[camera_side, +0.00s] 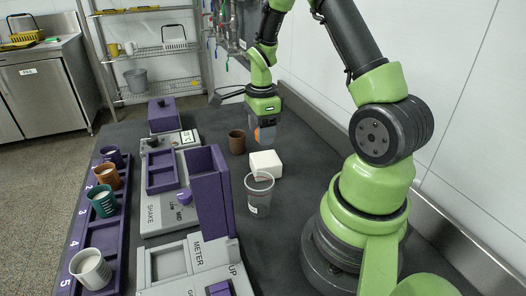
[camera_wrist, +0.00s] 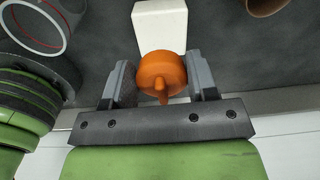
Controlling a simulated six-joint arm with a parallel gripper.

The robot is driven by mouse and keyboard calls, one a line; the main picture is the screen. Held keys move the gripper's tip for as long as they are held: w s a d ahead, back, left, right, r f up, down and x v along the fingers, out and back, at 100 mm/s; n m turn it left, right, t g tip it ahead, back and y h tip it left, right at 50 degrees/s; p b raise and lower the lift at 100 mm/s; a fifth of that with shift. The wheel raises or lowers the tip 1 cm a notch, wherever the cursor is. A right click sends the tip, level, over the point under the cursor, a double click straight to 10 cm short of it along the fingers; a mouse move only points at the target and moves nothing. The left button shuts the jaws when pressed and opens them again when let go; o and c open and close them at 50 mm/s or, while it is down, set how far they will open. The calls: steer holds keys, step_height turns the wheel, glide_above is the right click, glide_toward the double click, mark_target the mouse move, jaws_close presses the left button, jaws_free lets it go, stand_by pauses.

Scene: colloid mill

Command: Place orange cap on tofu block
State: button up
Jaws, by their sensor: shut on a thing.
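The orange cap (camera_wrist: 161,73) is between the two fingers of my gripper (camera_wrist: 160,82) in the wrist view, with its small knob towards the palm. In the side view my gripper (camera_side: 264,133) points down and only a bit of the orange cap (camera_side: 257,134) shows at its lower end. The white tofu block (camera_side: 265,163) lies on the dark table, below and slightly in front of the gripper. In the wrist view the tofu block (camera_wrist: 159,24) shows beyond the cap, partly hidden by it. The cap appears above the table, apart from the block.
A clear cup (camera_side: 259,196) stands close in front of the tofu block, and a brown cup (camera_side: 237,142) stands behind it to the left. Purple and grey machine stations (camera_side: 208,190) and a purple rack (camera_side: 72,262) with several cups fill the left. A wall borders the right.

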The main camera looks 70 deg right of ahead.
mark_target(262, 159)
steer(key=shift+f, duration=2.8)
steer(key=o, duration=0.9)
steer(key=shift+f, duration=0.15)
